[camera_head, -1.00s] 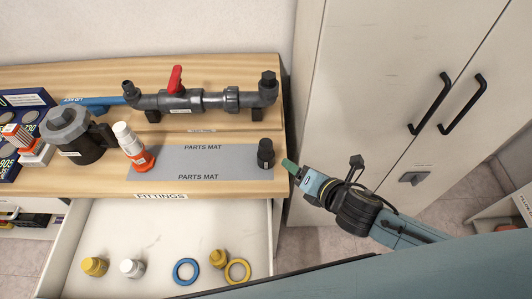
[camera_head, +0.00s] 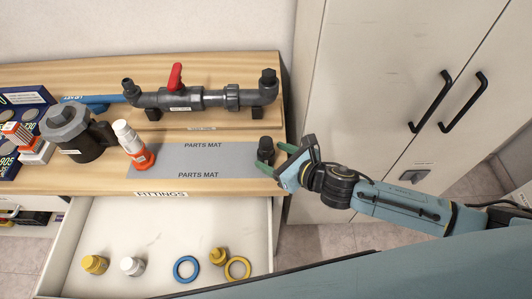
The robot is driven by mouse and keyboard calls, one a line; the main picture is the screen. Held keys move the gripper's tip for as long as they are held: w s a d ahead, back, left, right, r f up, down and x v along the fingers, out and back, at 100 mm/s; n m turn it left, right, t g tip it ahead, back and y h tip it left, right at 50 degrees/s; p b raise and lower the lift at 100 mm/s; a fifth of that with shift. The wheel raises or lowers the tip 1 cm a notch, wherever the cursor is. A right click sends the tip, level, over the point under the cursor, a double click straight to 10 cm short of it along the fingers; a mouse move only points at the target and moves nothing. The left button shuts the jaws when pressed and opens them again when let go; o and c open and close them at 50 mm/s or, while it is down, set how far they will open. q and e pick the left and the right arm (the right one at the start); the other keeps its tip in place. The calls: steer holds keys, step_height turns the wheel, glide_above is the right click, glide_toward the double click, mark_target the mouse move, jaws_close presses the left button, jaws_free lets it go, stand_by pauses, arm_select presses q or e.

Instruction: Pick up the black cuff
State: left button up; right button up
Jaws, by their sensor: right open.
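The black cuff (camera_head: 265,145) stands upright at the right end of the grey parts mat (camera_head: 215,170) on the wooden bench. My right gripper (camera_head: 271,158) comes in from the right with its green fingers spread. One fingertip is to the right of the cuff, the other in front of its base. The fingers are open and not closed on it; whether either one touches it I cannot tell. The lower part of the cuff is partly hidden by the fingers. My left gripper is not in view.
A grey pipe assembly with a red-handled valve (camera_head: 175,78) lies behind the mat. A white-and-orange bottle (camera_head: 131,143) and a dark pump housing (camera_head: 72,133) stand to the left. The open fittings drawer (camera_head: 150,230) below holds caps and rings. A cabinet (camera_head: 390,90) stands right.

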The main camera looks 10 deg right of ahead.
mark_target(262, 150)
steer(key=x, duration=0.5)
steer(key=shift+w, duration=0.25)
steer(key=c, duration=1.1)
